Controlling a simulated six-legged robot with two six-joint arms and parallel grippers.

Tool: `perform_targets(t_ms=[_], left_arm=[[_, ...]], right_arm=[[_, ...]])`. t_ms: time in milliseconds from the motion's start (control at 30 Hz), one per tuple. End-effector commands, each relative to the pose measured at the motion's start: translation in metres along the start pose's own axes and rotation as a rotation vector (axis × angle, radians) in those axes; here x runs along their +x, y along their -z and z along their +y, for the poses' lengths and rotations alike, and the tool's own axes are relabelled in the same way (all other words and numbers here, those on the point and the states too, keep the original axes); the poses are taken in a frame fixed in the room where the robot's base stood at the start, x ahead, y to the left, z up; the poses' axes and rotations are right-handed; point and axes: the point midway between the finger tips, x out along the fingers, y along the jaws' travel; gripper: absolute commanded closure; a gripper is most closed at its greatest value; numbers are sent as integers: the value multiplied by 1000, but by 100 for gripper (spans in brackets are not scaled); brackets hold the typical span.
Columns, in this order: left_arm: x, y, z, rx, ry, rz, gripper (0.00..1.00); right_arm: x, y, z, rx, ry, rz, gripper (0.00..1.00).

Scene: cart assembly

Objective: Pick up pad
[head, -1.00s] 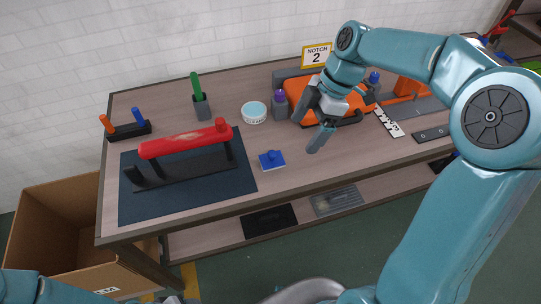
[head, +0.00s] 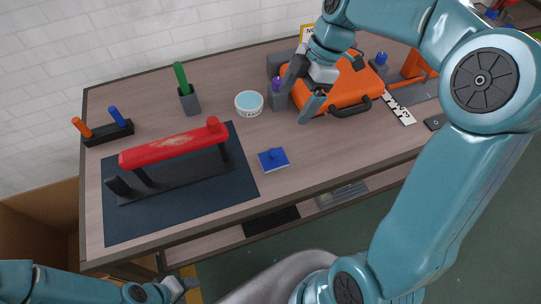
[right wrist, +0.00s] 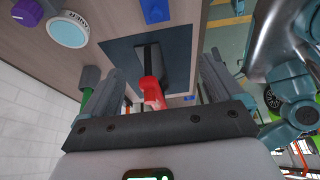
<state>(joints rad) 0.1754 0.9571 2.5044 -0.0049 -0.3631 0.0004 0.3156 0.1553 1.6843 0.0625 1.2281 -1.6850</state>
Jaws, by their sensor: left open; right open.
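The pad (head: 273,159) is a small blue square with a blue knob on top. It lies flat on the wooden table, right of the dark mat, and shows small in the right wrist view (right wrist: 190,98). My right gripper (head: 299,92) is open and empty above the table, beyond and right of the pad, in front of the orange case. Its fingers frame the right wrist view (right wrist: 155,85). My left gripper (head: 178,288) is low in front of the table's front edge, partly cut off by the picture's bottom; its jaws are open and look empty.
A red bar on a black stand (head: 175,150) occupies the dark mat (head: 120,225). A white tub (head: 249,106), a purple-capped bottle (head: 277,98) and the orange case (head: 345,92) stand behind the pad. The table is clear around the pad.

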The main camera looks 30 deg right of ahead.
Motion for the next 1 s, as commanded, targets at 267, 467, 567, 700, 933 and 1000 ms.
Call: perform_targets(t_ms=[267, 467, 567, 700, 933, 1000], left_arm=[[50, 0, -18, -1, 0, -1, 42], [58, 1, -21, -1, 0, -1, 42], [58, 1, -21, -1, 0, -1, 42], [60, 1, -22, -1, 0, -1, 42], [61, 1, -22, -1, 0, -1, 42], [61, 1, -22, -1, 0, -1, 42]], right_arm=[[48, -20, -5, 0, -2, 0, 6], [64, -23, -7, 0, 2, 0, 6], [82, -22, -8, -1, 5, 1, 6], [117, -22, -7, -1, 7, 1, 6], [158, -22, -4, 0, 3, 1, 6], [163, -22, -4, 0, 1, 1, 6]])
